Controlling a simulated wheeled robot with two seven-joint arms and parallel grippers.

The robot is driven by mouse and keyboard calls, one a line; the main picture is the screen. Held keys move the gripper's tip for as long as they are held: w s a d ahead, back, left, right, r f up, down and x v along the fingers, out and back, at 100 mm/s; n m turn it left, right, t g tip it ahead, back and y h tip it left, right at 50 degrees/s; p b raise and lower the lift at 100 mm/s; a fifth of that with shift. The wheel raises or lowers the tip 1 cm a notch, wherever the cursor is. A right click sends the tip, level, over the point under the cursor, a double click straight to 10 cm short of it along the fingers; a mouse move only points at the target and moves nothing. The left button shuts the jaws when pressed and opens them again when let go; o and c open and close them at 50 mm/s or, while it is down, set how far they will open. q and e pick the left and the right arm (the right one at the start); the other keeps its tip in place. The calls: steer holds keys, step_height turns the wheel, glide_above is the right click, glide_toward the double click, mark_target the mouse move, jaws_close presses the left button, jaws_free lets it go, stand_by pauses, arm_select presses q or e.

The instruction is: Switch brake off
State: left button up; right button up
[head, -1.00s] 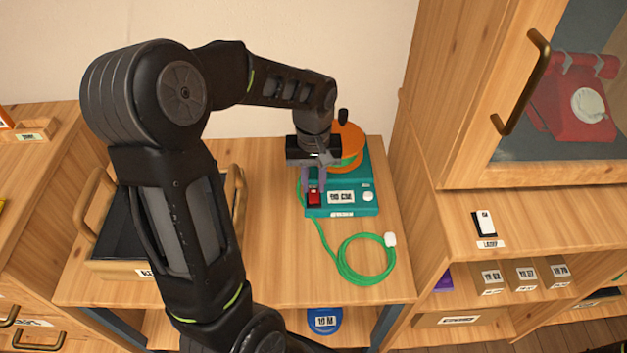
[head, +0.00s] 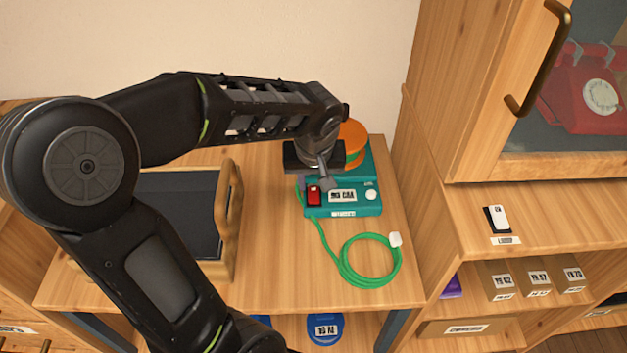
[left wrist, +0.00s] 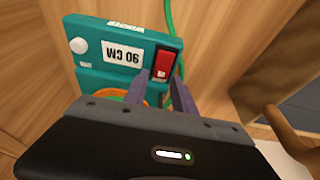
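A teal winder (head: 352,209) with a "90 CM" label, a white round knob and an orange reel (head: 353,134) stands on the wooden desk. A red rocker switch (head: 314,196) in a black frame sits at its front left; it also shows in the left wrist view (left wrist: 165,64). Which way it is tipped I cannot tell. My left gripper (head: 326,184) is just above the winder, close to the switch. In the left wrist view its fingers (left wrist: 160,84) are apart with nothing held, near one end of the switch. No switch here is visibly labelled brake. My right gripper is out of view.
A coiled green cable (head: 369,262) with a white plug lies in front of the winder. An open black-lined drawer box (head: 178,215) stands left. A cabinet (head: 480,90) with a red phone rises right, above a shelf with a white switch (head: 497,218).

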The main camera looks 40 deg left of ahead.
mark_target(314, 198)
arm_select(q)
steer(key=shift+o, duration=1.1)
steer(key=p+v, duration=0.1)
steer(key=v, duration=0.5)
steer(key=shift+d+r+p, duration=0.1)
steer(key=shift+r+p, duration=0.25)
steer(key=shift+r, duration=0.05)
steer(key=shift+s+d+r, duration=0.1)
steer(key=shift+s+r, duration=0.1)
steer(key=shift+r, duration=0.25)
